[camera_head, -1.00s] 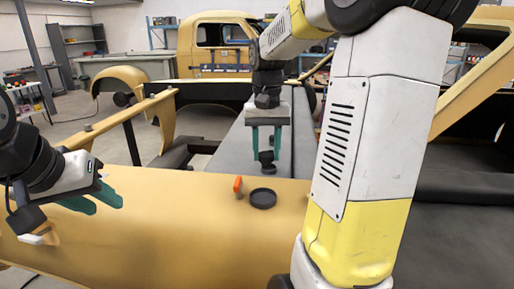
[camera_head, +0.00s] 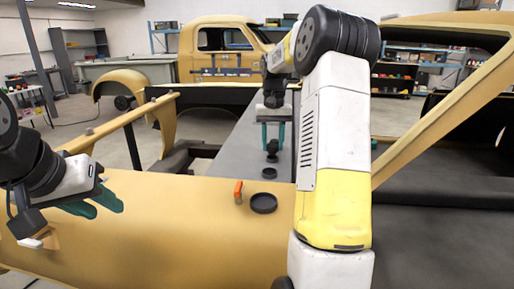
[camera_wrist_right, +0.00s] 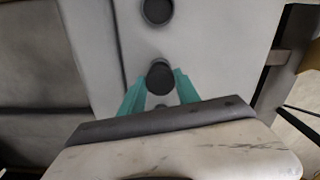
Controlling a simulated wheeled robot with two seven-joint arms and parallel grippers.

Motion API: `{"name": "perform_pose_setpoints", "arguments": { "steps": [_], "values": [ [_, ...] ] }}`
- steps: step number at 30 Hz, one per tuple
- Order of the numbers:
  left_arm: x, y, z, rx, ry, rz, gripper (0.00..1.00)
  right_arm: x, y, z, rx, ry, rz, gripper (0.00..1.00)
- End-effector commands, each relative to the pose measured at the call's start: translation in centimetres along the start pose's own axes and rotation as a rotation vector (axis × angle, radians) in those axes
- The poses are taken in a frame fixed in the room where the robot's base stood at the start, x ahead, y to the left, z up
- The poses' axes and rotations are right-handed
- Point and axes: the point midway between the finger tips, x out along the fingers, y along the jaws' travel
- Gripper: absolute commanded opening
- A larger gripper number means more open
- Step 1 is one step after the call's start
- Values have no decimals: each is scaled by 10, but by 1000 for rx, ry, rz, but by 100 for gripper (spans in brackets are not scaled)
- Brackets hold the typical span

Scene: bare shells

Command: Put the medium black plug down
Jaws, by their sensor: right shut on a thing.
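My right gripper (camera_head: 273,139) is over the grey surface beyond the tan panel, fingers pointing down. It is shut on the medium black plug (camera_head: 272,147), a dark round-headed piece with a wider lower part. In the right wrist view the plug (camera_wrist_right: 160,77) shows between the teal fingertips (camera_wrist_right: 155,92). I cannot tell whether it touches the surface. My left gripper (camera_head: 108,207) is at the left above the tan panel, empty, its teal fingers apart.
A small black disc (camera_head: 269,173) lies on the grey surface (camera_head: 236,157), nearer than the held plug. A larger black round piece (camera_head: 263,204) and an orange upright piece (camera_head: 238,190) are on the tan panel (camera_head: 180,215). A tan truck cab (camera_head: 222,50) stands behind.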

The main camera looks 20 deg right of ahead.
Motion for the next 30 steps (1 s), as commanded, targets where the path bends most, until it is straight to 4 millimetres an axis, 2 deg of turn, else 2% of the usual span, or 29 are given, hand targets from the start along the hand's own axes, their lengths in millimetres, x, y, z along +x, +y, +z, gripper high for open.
{"name": "perform_pose_setpoints", "arguments": {
  "steps": [3,9,10,12,13,23,26,30],
  "values": [
    [0,0,0,0,0,0,36,16,0,0,-1,-2,0,0],
    [0,0,0,0,0,0,36,18,-1,0,-1,-1,0,0],
    [0,0,0,0,0,0,36,19,-1,0,-1,-2,0,44],
    [0,0,0,0,0,0,36,19,-1,0,-1,-2,0,58],
    [0,0,0,0,0,0,36,19,-1,0,-1,-2,0,60],
    [0,0,0,0,0,0,36,15,0,0,0,1,0,60],
    [0,0,0,0,0,0,36,6,0,-1,0,4,0,60],
    [0,0,0,0,0,0,36,-19,0,0,0,6,-1,60]
  ]
}}
